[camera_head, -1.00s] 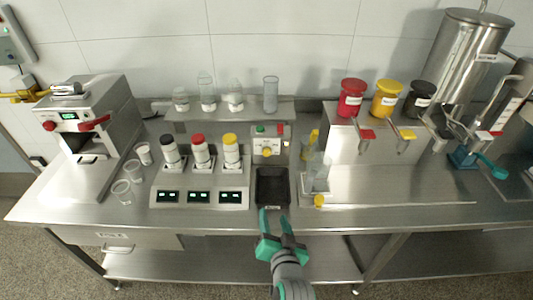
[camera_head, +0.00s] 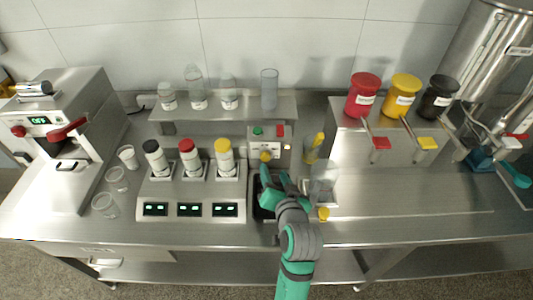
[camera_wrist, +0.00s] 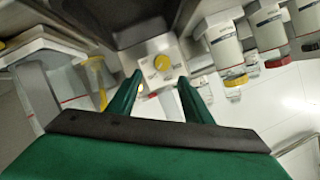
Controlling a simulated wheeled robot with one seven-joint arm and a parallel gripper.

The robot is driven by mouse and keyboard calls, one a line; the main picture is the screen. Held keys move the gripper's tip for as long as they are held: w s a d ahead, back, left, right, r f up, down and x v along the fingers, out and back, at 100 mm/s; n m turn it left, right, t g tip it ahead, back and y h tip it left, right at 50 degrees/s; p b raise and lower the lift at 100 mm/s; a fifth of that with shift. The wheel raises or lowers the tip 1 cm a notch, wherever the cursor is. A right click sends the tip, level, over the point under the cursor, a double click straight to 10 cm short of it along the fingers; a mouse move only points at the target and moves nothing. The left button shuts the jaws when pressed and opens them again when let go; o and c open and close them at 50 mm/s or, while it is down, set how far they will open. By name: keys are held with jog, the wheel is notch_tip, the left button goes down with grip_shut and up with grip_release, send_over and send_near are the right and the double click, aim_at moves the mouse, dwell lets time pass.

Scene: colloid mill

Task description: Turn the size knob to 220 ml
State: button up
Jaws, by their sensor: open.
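The size knob is a round yellow knob (camera_head: 265,157) on the front of a small pale control box (camera_head: 284,150) at the middle back of the bench. In the wrist view the yellow knob (camera_wrist: 161,62) shows between my fingertips and a little beyond them, with markings around it too small to read. My gripper (camera_head: 273,181) is open and empty, just in front of and below the knob, over the black tray. In the wrist view its two green fingers (camera_wrist: 160,82) stand apart. I see no contact with the knob.
A green button (camera_head: 257,132) and a red switch (camera_head: 281,131) sit on top of the box. Bottles with black, red and yellow caps (camera_head: 188,157) stand to the left. A yellow-handled tool (camera_head: 314,147) and a clear vessel (camera_head: 323,178) stand close on the right.

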aim_at(265, 158)
jog(key=x, duration=0.5)
jog(key=a+x, duration=0.1)
jog(key=x, duration=0.1)
jog(key=shift+w+a+f, duration=0.1)
jog(key=shift+w+f, duration=0.1)
jog(key=shift+f, duration=0.1)
jog(key=shift+x, duration=0.9)
jog(key=shift+w, duration=0.1)
jog(key=c, duration=1.1)
